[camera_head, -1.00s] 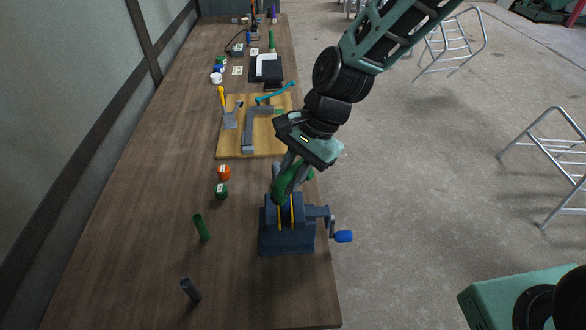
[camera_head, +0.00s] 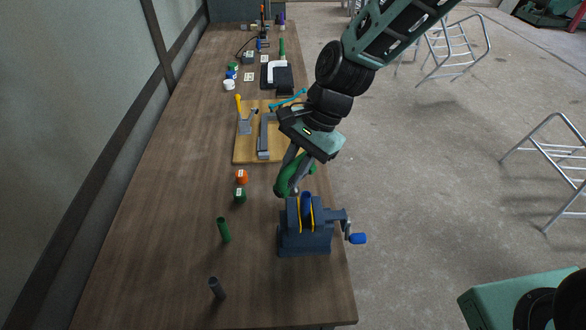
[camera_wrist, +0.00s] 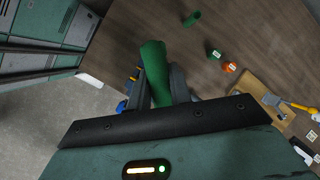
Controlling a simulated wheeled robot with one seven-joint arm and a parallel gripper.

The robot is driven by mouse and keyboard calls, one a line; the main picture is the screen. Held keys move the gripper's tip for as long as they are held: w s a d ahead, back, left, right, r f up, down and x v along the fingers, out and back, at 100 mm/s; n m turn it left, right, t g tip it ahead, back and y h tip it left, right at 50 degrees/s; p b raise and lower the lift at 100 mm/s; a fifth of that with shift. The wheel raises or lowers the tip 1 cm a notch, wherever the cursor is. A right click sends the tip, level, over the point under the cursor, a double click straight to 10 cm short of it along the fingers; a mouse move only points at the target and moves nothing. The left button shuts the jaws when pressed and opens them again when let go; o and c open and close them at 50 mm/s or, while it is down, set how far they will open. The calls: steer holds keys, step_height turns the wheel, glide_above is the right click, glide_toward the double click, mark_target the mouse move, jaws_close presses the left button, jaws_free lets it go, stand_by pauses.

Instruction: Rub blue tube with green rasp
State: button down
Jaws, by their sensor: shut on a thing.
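My gripper (camera_head: 294,168) is shut on the green rasp (camera_head: 285,184), whose thick green part points down and toward the camera. The rasp also shows between my fingers in the wrist view (camera_wrist: 153,68). The blue tube (camera_head: 306,198) stands in the dark blue vise (camera_head: 304,241), between yellow-edged jaws. The rasp is behind and left of the tube in the head view and appears apart from it. The tube's lower part is hidden by the jaws. In the wrist view the vise is mostly hidden behind my finger and the rasp.
On the bench (camera_head: 175,205), a green tube (camera_head: 224,230) and a dark grey tube (camera_head: 217,288) stand left of the vise. Orange (camera_head: 242,176) and green (camera_head: 240,194) round items sit behind them. A wooden board (camera_head: 244,150) with tools lies farther back. The left bench area is clear.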

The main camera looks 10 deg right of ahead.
steer(key=shift+r+p, duration=1.4)
steer(key=shift+r, duration=0.55)
